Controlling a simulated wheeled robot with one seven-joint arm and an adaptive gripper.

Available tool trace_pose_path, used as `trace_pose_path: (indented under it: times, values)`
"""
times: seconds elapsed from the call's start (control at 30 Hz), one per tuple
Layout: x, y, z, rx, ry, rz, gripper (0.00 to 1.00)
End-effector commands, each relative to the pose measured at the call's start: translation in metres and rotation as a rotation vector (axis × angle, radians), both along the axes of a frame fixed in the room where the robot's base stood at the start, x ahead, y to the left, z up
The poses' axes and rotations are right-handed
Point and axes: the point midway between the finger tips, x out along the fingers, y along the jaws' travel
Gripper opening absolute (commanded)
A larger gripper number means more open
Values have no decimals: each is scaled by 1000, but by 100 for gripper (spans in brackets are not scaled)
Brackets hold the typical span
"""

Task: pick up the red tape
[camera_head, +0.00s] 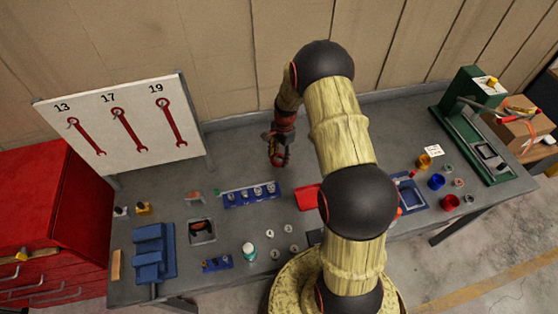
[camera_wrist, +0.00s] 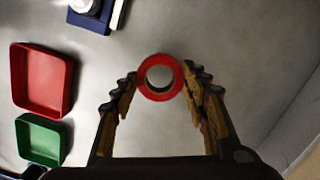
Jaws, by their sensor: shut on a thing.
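The red tape (camera_wrist: 159,97) is a red ring with an open middle, upper centre in the wrist view. My gripper (camera_wrist: 160,85) has its two fingers on either side of the tape, shut on it at the fingertips. In the head view my gripper (camera_head: 278,158) points down over the back middle of the grey bench. The tape is mostly hidden by the fingers there. I cannot tell whether the tape touches the bench or is held just above it.
A red tray (camera_wrist: 42,80) and a green tray (camera_wrist: 40,139) lie left in the wrist view. A blue socket holder (camera_head: 250,194) sits left of the red tray (camera_head: 307,197). A tool board (camera_head: 125,118) stands back left. Bench around the gripper is clear.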

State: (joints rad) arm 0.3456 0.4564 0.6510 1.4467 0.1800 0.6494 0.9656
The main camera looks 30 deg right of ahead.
Motion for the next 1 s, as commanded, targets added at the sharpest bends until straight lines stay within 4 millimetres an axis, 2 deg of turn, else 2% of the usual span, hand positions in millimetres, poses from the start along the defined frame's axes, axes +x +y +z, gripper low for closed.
trace_pose_path:
  times: [0.3,0.63,0.8,1.0]
  values:
    - [-41,30,62,-1,-3,2,26]
    - [-92,68,89,-1,-1,2,26]
    - [-106,78,96,-1,-1,0,26]
    - [-112,83,99,0,0,0,26]
